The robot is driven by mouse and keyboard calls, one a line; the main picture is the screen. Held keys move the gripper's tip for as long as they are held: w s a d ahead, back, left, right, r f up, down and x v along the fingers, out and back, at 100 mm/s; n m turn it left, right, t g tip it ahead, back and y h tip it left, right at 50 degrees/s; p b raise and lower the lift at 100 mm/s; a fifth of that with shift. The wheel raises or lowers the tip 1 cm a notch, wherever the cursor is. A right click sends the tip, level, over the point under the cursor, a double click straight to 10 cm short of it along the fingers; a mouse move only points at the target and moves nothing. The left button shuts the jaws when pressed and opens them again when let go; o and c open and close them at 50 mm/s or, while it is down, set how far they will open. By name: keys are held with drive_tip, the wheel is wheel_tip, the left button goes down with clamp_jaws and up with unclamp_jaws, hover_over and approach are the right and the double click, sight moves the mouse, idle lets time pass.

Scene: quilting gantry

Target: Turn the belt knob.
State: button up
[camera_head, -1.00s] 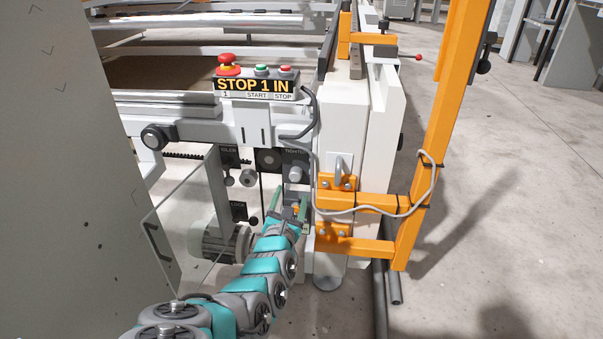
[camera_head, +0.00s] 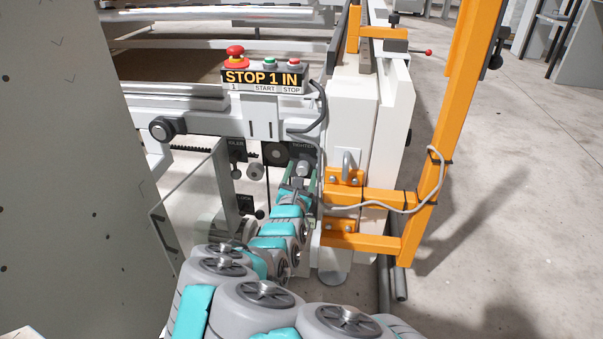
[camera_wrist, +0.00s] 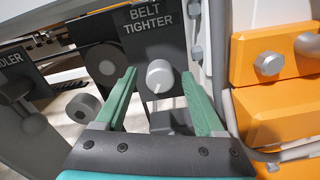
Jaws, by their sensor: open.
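The belt knob (camera_wrist: 159,76) is a light grey round knob on a dark plate (camera_wrist: 156,30) marked "BELT TIGHTER" with an arrow. The knob also shows in the head view (camera_head: 304,167), under the rail by the white post. My gripper (camera_wrist: 158,73) is open and empty, its two green fingers apart on the left and right of the knob in the wrist view. I see a gap on each side and no contact. How far the tips reach along the knob is unclear. In the head view my gripper (camera_head: 299,177) is just below the knob, partly hidden by my arm.
An orange bracket (camera_wrist: 262,70) with bolts and a grey cable stands close on the right. A button box (camera_head: 263,79) sits above. Open floor lies to the right.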

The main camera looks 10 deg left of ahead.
drive_tip(key=shift+w, duration=0.1)
drive_tip(key=shift+c, duration=0.2)
clamp_jaws()
idle(0.4)
